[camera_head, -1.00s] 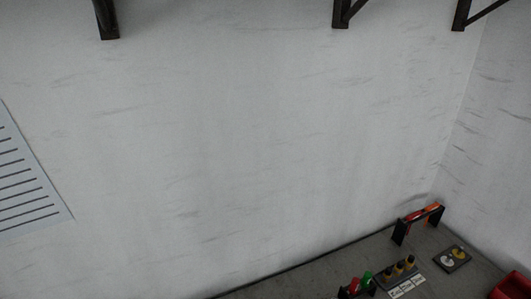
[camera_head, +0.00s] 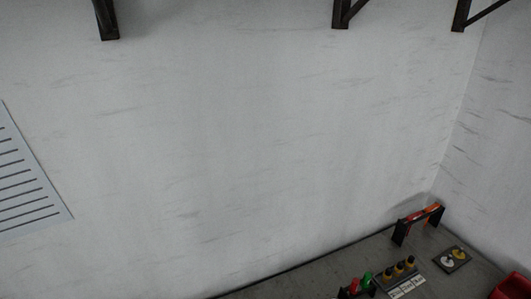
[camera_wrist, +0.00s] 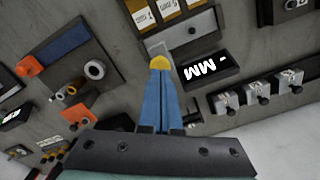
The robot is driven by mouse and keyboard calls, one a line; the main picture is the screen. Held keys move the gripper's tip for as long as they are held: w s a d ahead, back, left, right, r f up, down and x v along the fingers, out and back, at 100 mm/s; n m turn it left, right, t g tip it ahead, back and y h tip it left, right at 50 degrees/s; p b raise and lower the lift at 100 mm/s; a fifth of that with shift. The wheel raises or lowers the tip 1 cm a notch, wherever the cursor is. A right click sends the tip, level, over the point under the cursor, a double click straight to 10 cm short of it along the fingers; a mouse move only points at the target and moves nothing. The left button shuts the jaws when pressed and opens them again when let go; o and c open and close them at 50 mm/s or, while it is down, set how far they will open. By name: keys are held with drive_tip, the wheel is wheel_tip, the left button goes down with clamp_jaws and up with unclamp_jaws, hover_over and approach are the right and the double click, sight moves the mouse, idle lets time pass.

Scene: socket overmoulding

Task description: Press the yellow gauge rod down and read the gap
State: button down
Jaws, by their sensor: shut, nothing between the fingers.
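My gripper (camera_wrist: 160,72) points into the wrist view with its two blue fingers closed together and nothing between them. A yellow rounded top, seemingly the yellow gauge rod (camera_wrist: 159,62), shows right at the fingertips. The rest of it is hidden behind the fingers, and I cannot tell whether they touch it. Beside it, to the right, a black display (camera_wrist: 206,72) shows a dash and "MM" upside down; I can make out no number. In the head view neither my gripper nor the gauge rod can be made out.
Around the gauge in the wrist view are yellow label cards (camera_wrist: 170,8), a row of grey switch-like blocks (camera_wrist: 258,92) and a dark fixture with a blue strip (camera_wrist: 62,48). The head view shows mostly wall, with a tool rack (camera_head: 418,222) and a red bin (camera_head: 512,287) on the bench.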

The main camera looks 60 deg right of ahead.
drive_tip(key=shift+f+b, duration=1.15)
drive_tip(key=shift+f, duration=1.05)
drive_tip(key=shift+s, duration=0.1)
idle(0.4)
drive_tip(key=shift+r+p, duration=4.15)
drive_tip(key=shift+p, duration=0.35)
